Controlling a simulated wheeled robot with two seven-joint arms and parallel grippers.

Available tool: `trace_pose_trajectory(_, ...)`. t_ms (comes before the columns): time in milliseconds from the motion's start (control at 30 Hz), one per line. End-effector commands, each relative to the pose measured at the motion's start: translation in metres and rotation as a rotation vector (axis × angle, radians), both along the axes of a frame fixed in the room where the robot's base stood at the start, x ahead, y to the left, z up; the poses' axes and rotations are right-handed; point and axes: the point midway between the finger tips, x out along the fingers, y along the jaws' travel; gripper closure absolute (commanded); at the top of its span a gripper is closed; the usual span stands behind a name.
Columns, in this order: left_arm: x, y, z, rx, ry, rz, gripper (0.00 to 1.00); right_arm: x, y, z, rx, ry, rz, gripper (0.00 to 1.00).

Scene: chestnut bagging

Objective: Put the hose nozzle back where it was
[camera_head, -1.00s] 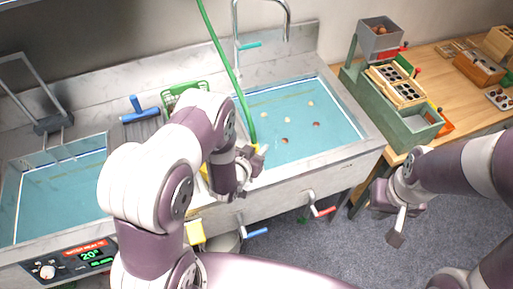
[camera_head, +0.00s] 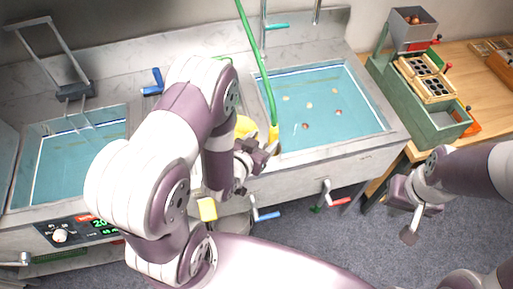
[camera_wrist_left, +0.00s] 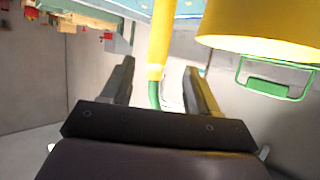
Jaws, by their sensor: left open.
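The hose nozzle (camera_head: 273,134) is yellow and hangs at the end of a green hose (camera_head: 258,65) at the front rim of the right basin. In the left wrist view the yellow nozzle (camera_wrist_left: 158,45) shows between the fingers, with the green hose (camera_wrist_left: 153,95) behind it. My left gripper (camera_head: 268,152) is open, close to the nozzle in the head view; its fingers (camera_wrist_left: 163,85) stand apart, one on each side of the nozzle's line. Whether they touch it cannot be told. My right gripper (camera_head: 411,228) hangs above the floor at the right, away from the nozzle.
A yellow container (camera_head: 244,126) stands beside the nozzle, partly behind my left arm; a yellow cylinder (camera_wrist_left: 265,25) fills the wrist view's upper right. The right basin (camera_head: 345,95) holds water and several chestnuts. A green machine (camera_head: 400,100) stands on the wooden table.

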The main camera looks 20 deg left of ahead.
Motion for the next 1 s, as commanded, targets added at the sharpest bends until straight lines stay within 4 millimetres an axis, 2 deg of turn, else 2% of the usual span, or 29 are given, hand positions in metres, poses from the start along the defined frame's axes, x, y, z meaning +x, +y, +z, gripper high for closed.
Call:
trace_pose_trajectory(100, -0.020, 0.005, 0.008, -0.001, 0.000, 0.003, 0.40, 0.000, 0.000, -0.003, 0.000, 0.000, 0.000, 1.00)
trace_pose_trajectory(200, -0.031, 0.007, 0.013, 0.000, 0.000, 0.002, 0.40, 0.000, 0.000, -0.004, 0.000, 0.000, 0.000, 1.00)
trace_pose_trajectory(333, -0.025, 0.011, 0.017, 0.030, 0.084, 0.007, 0.40, 0.000, 0.000, -0.004, 0.000, 0.000, 0.000, 1.00)
trace_pose_trajectory(400, -0.017, 0.017, 0.020, 0.068, 0.215, 0.025, 0.40, 0.000, 0.000, -0.003, 0.000, 0.000, 0.000, 1.00)
trace_pose_trajectory(467, -0.018, 0.024, 0.027, 0.099, 0.362, 0.050, 0.40, 0.000, 0.000, -0.003, 0.000, 0.000, 0.000, 1.00)
trace_pose_trajectory(567, -0.040, 0.032, 0.045, 0.125, 0.613, 0.097, 0.40, 0.000, 0.000, -0.004, 0.000, 0.000, 0.000, 1.00)
trace_pose_trajectory(633, -0.063, 0.033, 0.060, 0.126, 0.770, 0.123, 0.40, 0.000, 0.000, -0.004, 0.000, 0.000, 0.000, 1.00)
trace_pose_trajectory(700, -0.087, 0.032, 0.074, 0.122, 0.894, 0.139, 0.40, 0.000, 0.000, -0.004, 0.000, 0.000, 0.000, 1.00)
trace_pose_trajectory(800, -0.111, 0.030, 0.088, 0.113, 1.010, 0.150, 0.40, 0.000, 0.000, -0.004, 0.000, 0.000, 0.000, 1.00)
trace_pose_trajectory(900, -0.121, 0.028, 0.093, 0.110, 1.054, 0.152, 0.40, 0.000, 0.000, -0.004, 0.000, 0.000, 0.000, 1.00)
trace_pose_trajectory(1000, -0.122, 0.028, 0.093, 0.110, 1.059, 0.153, 0.40, 0.000, 0.000, -0.004, 0.000, 0.000, 0.000, 1.00)
